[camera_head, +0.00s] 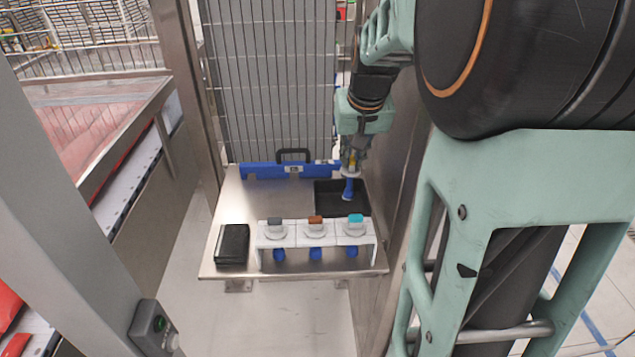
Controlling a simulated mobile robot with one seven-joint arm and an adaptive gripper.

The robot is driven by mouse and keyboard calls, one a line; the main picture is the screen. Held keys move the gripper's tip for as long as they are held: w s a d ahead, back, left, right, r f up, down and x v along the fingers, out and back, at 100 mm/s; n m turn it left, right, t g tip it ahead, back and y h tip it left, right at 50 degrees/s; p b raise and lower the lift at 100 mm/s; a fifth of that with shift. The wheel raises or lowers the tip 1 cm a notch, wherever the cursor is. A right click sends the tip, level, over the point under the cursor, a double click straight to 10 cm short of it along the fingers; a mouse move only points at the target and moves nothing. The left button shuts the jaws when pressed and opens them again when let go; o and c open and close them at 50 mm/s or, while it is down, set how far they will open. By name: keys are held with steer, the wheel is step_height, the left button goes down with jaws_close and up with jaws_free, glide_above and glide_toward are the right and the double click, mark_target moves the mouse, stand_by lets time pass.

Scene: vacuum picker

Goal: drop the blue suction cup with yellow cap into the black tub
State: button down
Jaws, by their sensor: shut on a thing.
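My gripper (352,165) hangs at the end of the arm over the back right of the steel table. It is shut on the blue suction cup with yellow cap (348,190). The blue cup points down below the fingers, and part of the yellow shows between them. The black tub (327,208) sits on the table directly beneath. The cup appears over the tub's opening; its exact height above the tub floor cannot be told from this view.
A white rack (277,241) in front holds suction cups with grey, brown and teal caps. A black wallet-like object (232,245) lies left of it. A blue bar (267,171) with a black handle stands at the back. A wire fence (268,80) rises behind the table (210,268).

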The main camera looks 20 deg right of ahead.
steer(key=c, duration=1.9)
jaws_free()
steer(key=v, duration=0.7)
steer(key=shift+r, duration=0.25)
steer(key=shift+a, duration=0.1)
